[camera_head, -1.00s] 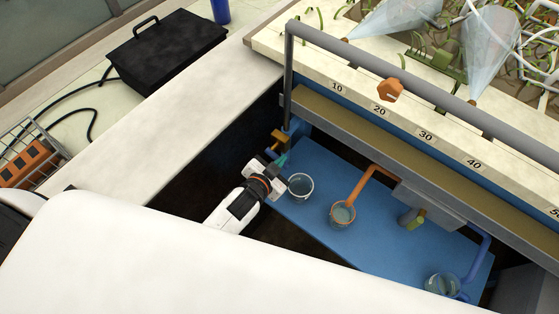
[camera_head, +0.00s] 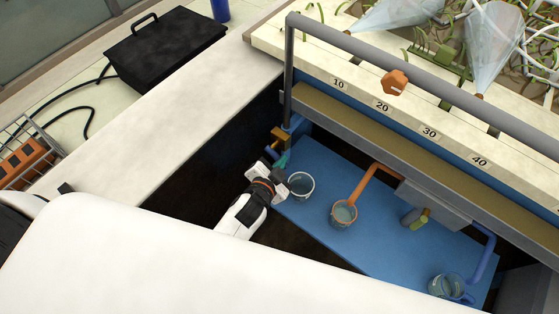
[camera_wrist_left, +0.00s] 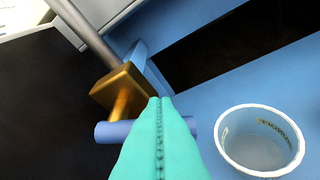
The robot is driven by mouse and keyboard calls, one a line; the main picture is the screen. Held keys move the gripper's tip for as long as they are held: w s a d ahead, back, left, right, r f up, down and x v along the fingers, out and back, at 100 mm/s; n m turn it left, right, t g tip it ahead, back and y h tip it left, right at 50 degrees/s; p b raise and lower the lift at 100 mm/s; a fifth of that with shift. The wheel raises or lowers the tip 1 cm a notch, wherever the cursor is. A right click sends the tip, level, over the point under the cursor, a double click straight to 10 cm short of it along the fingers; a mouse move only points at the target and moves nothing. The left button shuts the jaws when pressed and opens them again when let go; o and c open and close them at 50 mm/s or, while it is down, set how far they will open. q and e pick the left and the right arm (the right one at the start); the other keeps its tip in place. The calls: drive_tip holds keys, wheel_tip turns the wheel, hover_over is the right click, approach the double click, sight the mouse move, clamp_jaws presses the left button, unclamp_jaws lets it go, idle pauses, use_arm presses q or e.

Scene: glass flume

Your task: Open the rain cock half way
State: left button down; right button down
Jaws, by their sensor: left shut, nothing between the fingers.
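The rain cock (camera_head: 279,134) is a brass-coloured fitting at the foot of the grey upright pipe, left of the blue shelf. In the left wrist view, its brass block (camera_wrist_left: 122,88) has a short brass stem and a blue crossbar handle (camera_wrist_left: 112,131). My left gripper (camera_head: 283,161) is shut and empty, its teal fingertips together beside the cock. In the wrist view the shut fingertips (camera_wrist_left: 160,101) overlap the crossbar and hide its middle. I cannot tell whether they touch it. My right gripper is not in view.
A white-rimmed cup (camera_head: 300,186) stands close right of my left gripper on the blue shelf (camera_head: 325,165). An orange cup (camera_head: 343,214) and a blue-handled cup (camera_head: 446,287) stand further right. The grey pipe (camera_head: 288,75) rises beside the cock. A white ledge (camera_head: 160,120) lies left.

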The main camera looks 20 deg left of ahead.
use_arm(q)
drive_tip(key=shift+f+m+y+b, duration=0.3)
drive_tip(key=shift+f+m+b, duration=0.4)
drive_tip(key=shift+b, duration=0.2)
drive_tip(key=shift+f, duration=0.15)
